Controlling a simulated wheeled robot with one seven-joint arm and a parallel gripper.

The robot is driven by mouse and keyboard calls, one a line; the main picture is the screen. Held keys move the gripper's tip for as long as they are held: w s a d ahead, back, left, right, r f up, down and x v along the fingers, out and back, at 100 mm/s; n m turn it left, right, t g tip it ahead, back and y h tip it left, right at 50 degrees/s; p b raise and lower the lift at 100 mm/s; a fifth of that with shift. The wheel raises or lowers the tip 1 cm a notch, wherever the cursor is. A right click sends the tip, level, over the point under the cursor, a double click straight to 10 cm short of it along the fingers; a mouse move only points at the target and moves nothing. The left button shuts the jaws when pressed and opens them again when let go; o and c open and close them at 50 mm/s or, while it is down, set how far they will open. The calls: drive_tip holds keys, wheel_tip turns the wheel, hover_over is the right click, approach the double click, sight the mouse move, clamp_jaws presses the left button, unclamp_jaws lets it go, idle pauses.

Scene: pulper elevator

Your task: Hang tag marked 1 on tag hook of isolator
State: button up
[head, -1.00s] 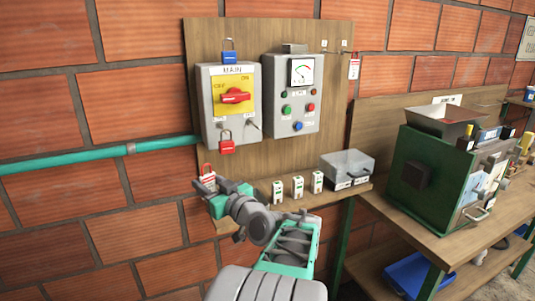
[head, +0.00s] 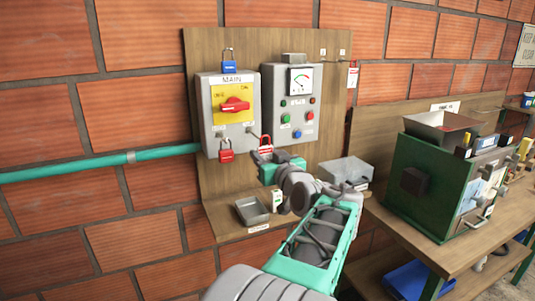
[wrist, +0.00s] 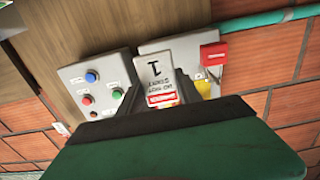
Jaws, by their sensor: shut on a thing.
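The isolator (head: 211,112) is a grey box marked MAIN with a red handle on a yellow plate. A small tag hook (head: 253,133) sticks out at its lower right. My gripper (head: 265,156) is shut on the tag marked 1 (wrist: 160,72), a white tag with a red band. In the head view the tag (head: 265,145) shows small and partly hidden, with a red top, just below and right of the hook. In the wrist view it covers part of the isolator (wrist: 185,46). I cannot tell whether the tag touches the hook.
The control box (head: 279,99) stands close on the right. A shelf (head: 228,229) below holds a metal tray (head: 252,211) and a clear-lidded box (head: 345,170).

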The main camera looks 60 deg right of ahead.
drive_tip(key=f+x, duration=0.1)
drive_tip(key=x, duration=0.5)
drive_tip(key=shift+f+p, duration=0.2)
drive_tip(key=shift+p, duration=0.2)
drive_tip(key=shift+w, duration=0.1)
idle(0.6)
drive_tip(key=o, duration=1.4)
